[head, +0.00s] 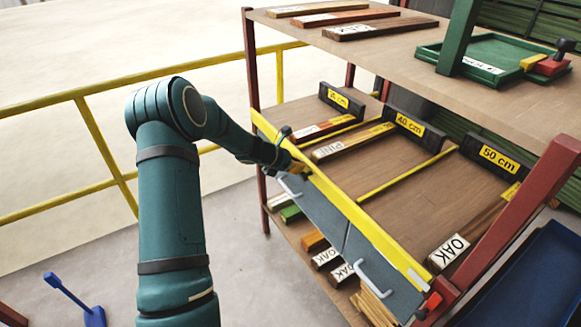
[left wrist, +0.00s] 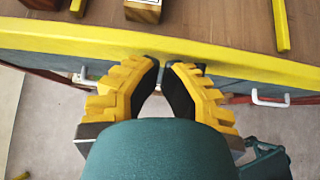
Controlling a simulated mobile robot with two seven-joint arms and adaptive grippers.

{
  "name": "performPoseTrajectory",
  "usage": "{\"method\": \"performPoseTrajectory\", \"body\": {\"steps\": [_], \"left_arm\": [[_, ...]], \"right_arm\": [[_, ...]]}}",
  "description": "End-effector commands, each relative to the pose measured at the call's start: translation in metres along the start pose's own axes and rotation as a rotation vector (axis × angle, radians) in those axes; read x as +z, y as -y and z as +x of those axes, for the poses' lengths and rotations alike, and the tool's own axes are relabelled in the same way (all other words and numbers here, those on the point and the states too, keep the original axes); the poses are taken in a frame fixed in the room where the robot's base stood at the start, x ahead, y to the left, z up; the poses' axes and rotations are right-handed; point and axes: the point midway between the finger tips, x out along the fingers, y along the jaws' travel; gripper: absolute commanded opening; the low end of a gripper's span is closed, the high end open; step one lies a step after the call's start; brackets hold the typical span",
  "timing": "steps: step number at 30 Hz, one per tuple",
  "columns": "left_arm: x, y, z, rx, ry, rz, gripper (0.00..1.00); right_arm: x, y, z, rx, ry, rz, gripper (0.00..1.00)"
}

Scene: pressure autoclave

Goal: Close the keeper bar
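The long yellow keeper bar (head: 355,213) runs along the front of the middle shelf, from the far left post toward the near right post. A red piece (head: 433,301) sits by its near end; I cannot tell if the bar is seated there. My left gripper (head: 300,170) is at the bar near its far end. In the left wrist view, the bar (left wrist: 60,38) crosses the picture ahead of the gripper (left wrist: 163,66). The fingertips are at its lower edge, with a narrow empty gap between them. Contact is unclear. My right gripper is not in view.
Grey-blue panels (head: 325,217) with white handles (head: 376,279) hang below the bar. The middle shelf (head: 400,185) holds labelled wood pieces and length blocks. The upper shelf (head: 400,45) carries planks and a green tray (head: 490,68). A yellow railing (head: 100,150) stands to the left.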

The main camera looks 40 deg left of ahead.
Motion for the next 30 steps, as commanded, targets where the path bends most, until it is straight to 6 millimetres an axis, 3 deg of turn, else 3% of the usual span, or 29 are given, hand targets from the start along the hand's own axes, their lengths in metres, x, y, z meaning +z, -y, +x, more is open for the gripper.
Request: {"method": "performPoseTrajectory", "body": {"steps": [9,15,30], "left_arm": [[0.002,0.001,0.002,-0.003,0.001,0.0,0.0],[0.018,0.002,0.011,-0.004,0.001,0.003,0.0],[0.017,0.001,0.009,-0.008,0.005,0.004,0.0]], "right_arm": [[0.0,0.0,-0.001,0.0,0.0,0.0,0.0],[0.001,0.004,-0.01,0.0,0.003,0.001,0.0],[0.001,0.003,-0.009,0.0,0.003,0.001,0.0]]}}
